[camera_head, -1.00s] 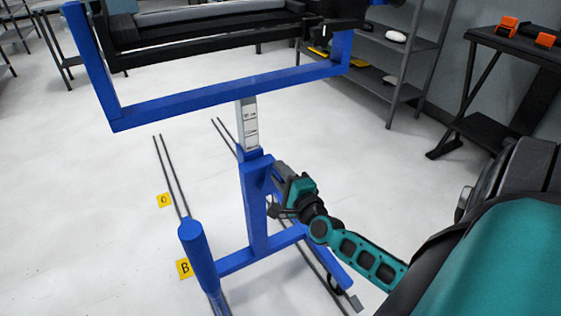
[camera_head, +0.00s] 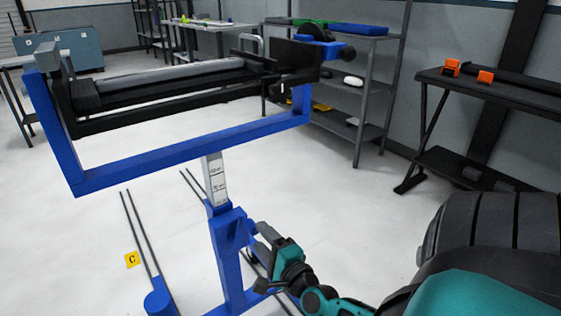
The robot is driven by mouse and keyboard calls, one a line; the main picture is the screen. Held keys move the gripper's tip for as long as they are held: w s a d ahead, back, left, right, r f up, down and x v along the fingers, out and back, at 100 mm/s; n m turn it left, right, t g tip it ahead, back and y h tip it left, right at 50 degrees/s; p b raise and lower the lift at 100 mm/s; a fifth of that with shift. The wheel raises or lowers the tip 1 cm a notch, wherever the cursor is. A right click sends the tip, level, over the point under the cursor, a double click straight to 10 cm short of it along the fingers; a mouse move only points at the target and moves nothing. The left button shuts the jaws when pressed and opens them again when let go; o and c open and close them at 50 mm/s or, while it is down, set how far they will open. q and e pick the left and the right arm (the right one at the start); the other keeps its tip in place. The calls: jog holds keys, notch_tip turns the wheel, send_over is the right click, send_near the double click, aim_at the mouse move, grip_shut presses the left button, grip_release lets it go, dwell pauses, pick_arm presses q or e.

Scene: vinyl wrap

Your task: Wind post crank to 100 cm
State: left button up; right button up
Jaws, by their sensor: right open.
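The blue post (camera_head: 228,255) stands upright left of centre. A white scale strip (camera_head: 215,180) shows on its inner column, with marks too small to read surely. The post carries a wide blue frame (camera_head: 200,155). My right gripper (camera_head: 258,238) is open at the right side of the post, close beside its upper part. I cannot make out the post crank there; my gripper may be hiding it, and I cannot tell whether they touch. My left gripper is out of view.
A black roller cradle with a grey roll (camera_head: 178,78) sits in the frame. Floor rails (camera_head: 140,235) run beside a yellow C marker (camera_head: 132,259). Grey shelves (camera_head: 365,100) and a black bench (camera_head: 490,92) with orange items stand behind. White floor lies clear between.

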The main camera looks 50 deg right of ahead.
pick_arm(q)
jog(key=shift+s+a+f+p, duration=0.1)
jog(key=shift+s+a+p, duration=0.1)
jog(key=shift+p, duration=0.15)
pick_arm(e)
jog(key=v, duration=0.7)
jog(key=shift+s, duration=0.3)
